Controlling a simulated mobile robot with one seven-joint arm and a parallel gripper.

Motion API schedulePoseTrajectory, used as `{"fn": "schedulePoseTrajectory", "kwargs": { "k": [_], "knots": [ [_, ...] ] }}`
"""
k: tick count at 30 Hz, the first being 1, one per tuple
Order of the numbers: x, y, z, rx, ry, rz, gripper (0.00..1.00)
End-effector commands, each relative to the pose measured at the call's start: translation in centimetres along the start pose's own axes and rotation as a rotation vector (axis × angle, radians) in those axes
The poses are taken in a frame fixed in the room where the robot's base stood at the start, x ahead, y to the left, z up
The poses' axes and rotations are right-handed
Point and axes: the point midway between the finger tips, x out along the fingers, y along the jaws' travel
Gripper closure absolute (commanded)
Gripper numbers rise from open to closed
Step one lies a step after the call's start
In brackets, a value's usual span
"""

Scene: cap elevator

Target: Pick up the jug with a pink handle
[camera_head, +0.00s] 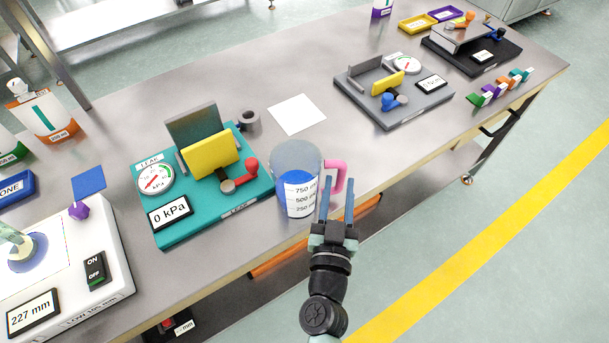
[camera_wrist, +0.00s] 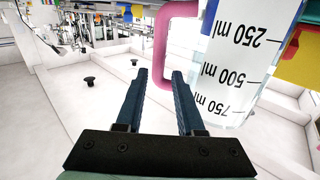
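The jug (camera_head: 297,182) is a clear cylinder with blue content, a white scale label and a pink handle (camera_head: 336,175) on its right side. It stands upright at the front edge of the table. My gripper (camera_head: 338,182) is just in front of the handle, its two fingers parallel and apart. In the wrist view the jug (camera_wrist: 236,70) shows at the right with its scale upside down. The pink handle (camera_wrist: 160,50) lies ahead, near the tips of my open gripper (camera_wrist: 160,76). Nothing is visible between the fingers lower down; I cannot tell whether the tips straddle the handle.
A teal leak-test station (camera_head: 165,222) with a gauge, yellow block and red-knobbed lever stands left of the jug. A grey station (camera_head: 405,110) is farther right. A white sheet (camera_head: 297,114) lies behind the jug. The table (camera_head: 385,160) is bare right of the handle.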

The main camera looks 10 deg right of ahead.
Motion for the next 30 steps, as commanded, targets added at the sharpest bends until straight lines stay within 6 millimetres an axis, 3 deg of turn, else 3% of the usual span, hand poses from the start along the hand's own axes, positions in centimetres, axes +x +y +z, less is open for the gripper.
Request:
{"fn": "schedulePoseTrajectory", "kwargs": {
  "k": [3,11,19,30],
  "knots": [
    [1.6,0.0,0.0,0.001,0.002,0.000,0.63],
    [3.3,0.0,0.0,0.001,0.002,-0.001,0.63],
    [6.9,0.3,0.0,0.002,0.003,-0.001,0.63],
    [7.7,0.3,0.0,0.001,0.001,-0.002,0.65]
  ]
}}
